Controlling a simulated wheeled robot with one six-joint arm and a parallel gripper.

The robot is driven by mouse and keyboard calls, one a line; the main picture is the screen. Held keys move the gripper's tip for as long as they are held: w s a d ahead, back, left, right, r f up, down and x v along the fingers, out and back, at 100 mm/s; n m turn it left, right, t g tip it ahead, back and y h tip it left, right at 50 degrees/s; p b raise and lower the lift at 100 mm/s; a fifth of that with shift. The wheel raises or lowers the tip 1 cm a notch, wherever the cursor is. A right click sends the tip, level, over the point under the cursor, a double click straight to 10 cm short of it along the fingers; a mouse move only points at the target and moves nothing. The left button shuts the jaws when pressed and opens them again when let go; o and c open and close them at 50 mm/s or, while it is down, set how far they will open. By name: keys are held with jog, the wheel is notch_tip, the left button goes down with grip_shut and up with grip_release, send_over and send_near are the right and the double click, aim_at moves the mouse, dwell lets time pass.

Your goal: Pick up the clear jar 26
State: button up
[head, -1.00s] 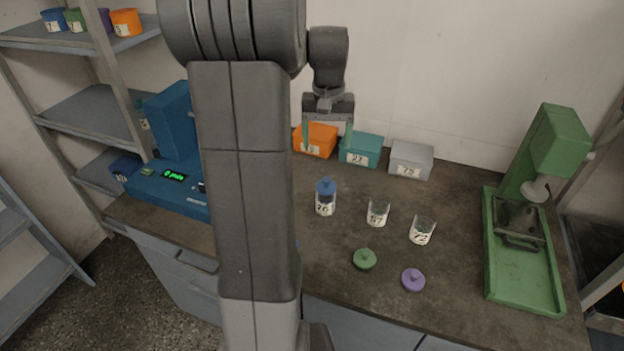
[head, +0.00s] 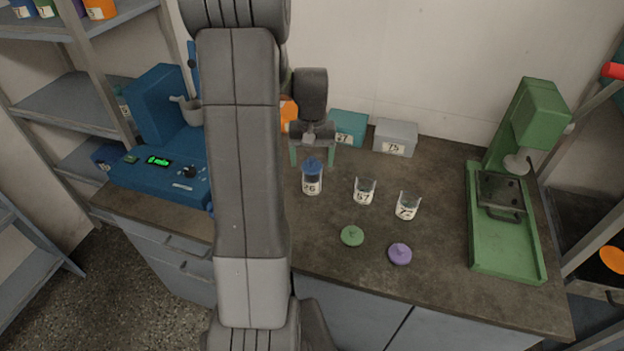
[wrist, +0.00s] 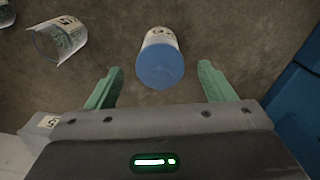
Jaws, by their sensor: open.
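The clear jar 26 (head: 312,184) stands upright on the dark bench, with a white label and a blue lid (head: 312,166). In the wrist view its blue lid (wrist: 160,66) fills the space ahead of and between the fingertips, with the label edge just beyond. My gripper (head: 313,160) has two green fingers and is open above the jar, with one finger on each side. In the wrist view the open gripper (wrist: 160,82) holds nothing. I cannot tell the exact height between fingertips and lid.
Clear jars 57 (head: 364,192) and 72 (head: 407,207) stand open to the right. A green lid (head: 352,236) and a purple lid (head: 400,254) lie in front. Teal (head: 349,128) and grey (head: 395,137) boxes stand behind. A blue machine (head: 160,150) is left, a green press (head: 510,215) right.

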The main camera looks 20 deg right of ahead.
jog(key=shift+f, duration=0.3)
jog(key=c, duration=1.5)
